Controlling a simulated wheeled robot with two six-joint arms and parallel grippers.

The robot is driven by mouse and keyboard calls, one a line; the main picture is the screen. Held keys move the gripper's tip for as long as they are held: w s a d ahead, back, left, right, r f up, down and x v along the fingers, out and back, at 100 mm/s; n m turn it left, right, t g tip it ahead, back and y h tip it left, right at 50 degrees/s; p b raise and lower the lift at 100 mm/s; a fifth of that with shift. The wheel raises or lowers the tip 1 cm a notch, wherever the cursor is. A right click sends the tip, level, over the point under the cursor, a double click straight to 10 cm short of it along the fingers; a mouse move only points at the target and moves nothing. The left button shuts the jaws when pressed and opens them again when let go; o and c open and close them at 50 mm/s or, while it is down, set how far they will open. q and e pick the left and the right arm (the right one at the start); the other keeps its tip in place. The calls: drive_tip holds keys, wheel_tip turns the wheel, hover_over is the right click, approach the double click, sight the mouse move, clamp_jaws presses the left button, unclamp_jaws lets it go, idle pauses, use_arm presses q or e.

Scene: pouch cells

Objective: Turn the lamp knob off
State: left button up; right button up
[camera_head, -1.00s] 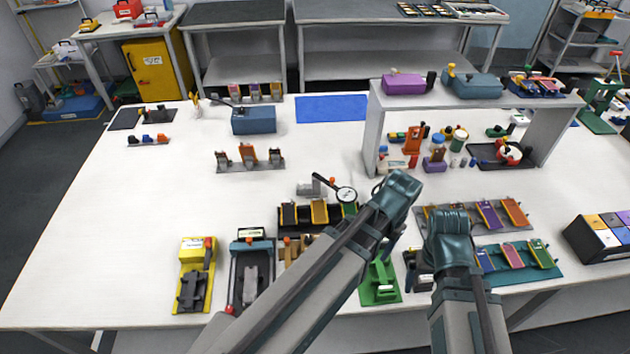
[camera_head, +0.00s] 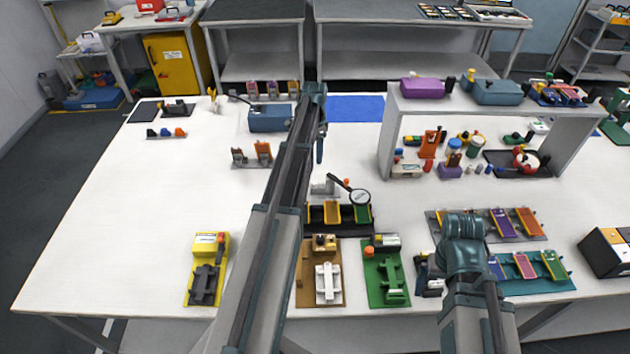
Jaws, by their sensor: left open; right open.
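A small grey magnifier lamp (camera_head: 325,186) stands near the table's middle, with a black arm and a round lens head (camera_head: 360,197) on its right. A small orange-red knob (camera_head: 347,182) shows beside the arm. My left gripper (camera_head: 320,152) points down over the table behind the lamp, apart from it; it is open, though its finger gap is hard to see from here. My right gripper (camera_head: 464,230) is at the front right, to the right of the lamp and away from it. It is open, its fingers largely hidden by the wrist.
A blue box (camera_head: 268,119) stands left of my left gripper. Racks of coloured pouches (camera_head: 500,222) lie at right, under and around my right arm. Yellow (camera_head: 193,292), brown and green (camera_head: 371,291) fixtures line the front. A grey shelf (camera_head: 385,140) stands at back right.

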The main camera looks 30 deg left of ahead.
sight(315, 182)
use_arm(q)
wheel_tip(315, 182, down, 14)
drive_tip(key=b, duration=1.3)
drive_tip(key=shift+r+b, duration=0.1)
drive_tip(key=shift+b, duration=0.2)
clamp_jaws()
